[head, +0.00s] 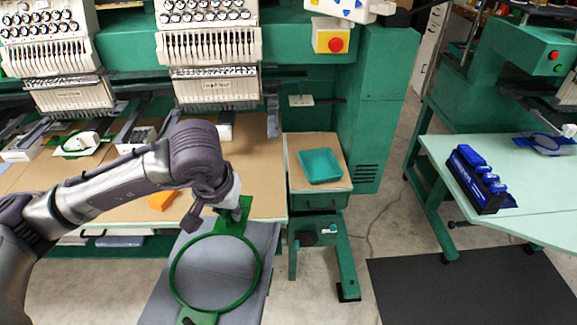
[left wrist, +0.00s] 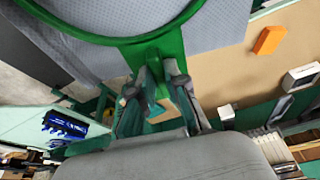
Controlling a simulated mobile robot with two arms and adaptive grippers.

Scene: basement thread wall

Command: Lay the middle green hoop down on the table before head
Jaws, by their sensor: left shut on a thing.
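The green hoop (head: 232,226) is a round ring with flat green brackets at its far and near ends. My left gripper (head: 238,211) is shut on the far bracket. In the left wrist view, the hoop (left wrist: 168,46) extends from between the fingers (left wrist: 158,88) toward the top edge. The ring appears over a grey-blue surface (head: 262,240) in front of the brown machine table (head: 268,199). I cannot tell whether it touches that surface. Another green hoop (head: 65,149) sits at the left embroidery head. My right gripper is out of view.
Embroidery heads (head: 207,50) stand behind the brown table. An orange block (head: 162,200) lies on it. A teal tray (head: 320,166) sits on a side stand. A pale green table (head: 520,200) at right holds a blue rack (head: 480,180). Floor is open between them.

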